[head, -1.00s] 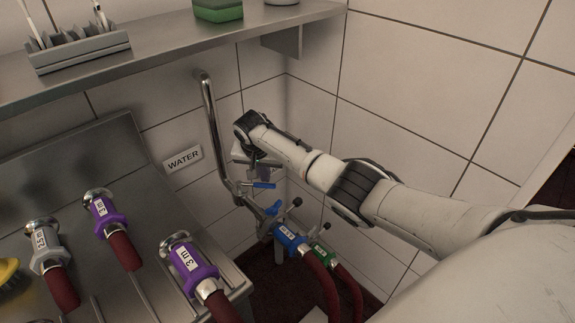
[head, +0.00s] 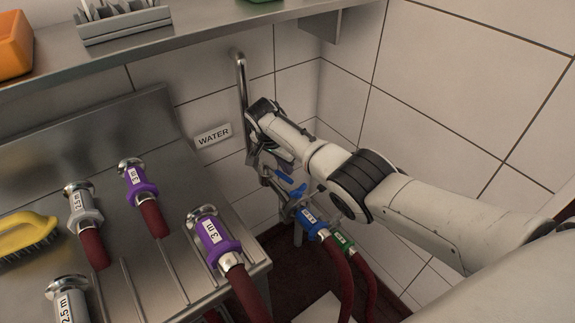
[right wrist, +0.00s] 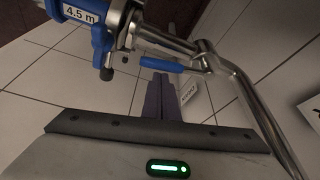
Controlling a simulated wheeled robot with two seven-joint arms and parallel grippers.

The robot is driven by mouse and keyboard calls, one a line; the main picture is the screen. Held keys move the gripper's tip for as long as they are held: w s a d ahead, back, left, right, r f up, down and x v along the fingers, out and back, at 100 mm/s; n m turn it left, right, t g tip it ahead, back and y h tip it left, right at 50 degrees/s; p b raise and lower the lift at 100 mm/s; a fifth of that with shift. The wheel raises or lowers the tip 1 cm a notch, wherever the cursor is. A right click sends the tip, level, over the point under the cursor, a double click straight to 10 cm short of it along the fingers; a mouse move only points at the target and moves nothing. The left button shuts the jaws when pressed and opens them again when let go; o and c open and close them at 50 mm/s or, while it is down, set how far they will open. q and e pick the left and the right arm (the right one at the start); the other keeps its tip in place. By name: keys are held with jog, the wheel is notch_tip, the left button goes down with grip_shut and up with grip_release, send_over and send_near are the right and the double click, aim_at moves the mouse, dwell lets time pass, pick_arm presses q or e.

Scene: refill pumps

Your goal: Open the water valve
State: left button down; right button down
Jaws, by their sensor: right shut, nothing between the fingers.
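The water valve's blue lever (head: 284,177) sits on the metal pipe (head: 243,95) low by the tiled wall, right of the WATER sign (head: 213,136). In the right wrist view the lever (right wrist: 161,65) lies across the picture, joined to the pipe at its right end. My right gripper (head: 262,164) is beside the pipe and lever, its fingers partly hidden in the head view. In the right wrist view its dark fingers (right wrist: 161,92) are shut and empty, with their tips just below the lever in the picture. I cannot tell whether they touch it. My left gripper is not in view.
A blue hose coupling (head: 312,225) marked 4.5 m and a green one (head: 342,243) hang near the valve. A steel counter (head: 150,110) at left holds purple and grey hose couplings and a yellow brush (head: 25,237). A shelf (head: 200,40) runs above.

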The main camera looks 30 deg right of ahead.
dwell(0.4)
notch_tip(320, 180, up, 10)
jog(key=p, duration=0.2)
jog(key=shift+d, duration=0.2)
dwell(0.3)
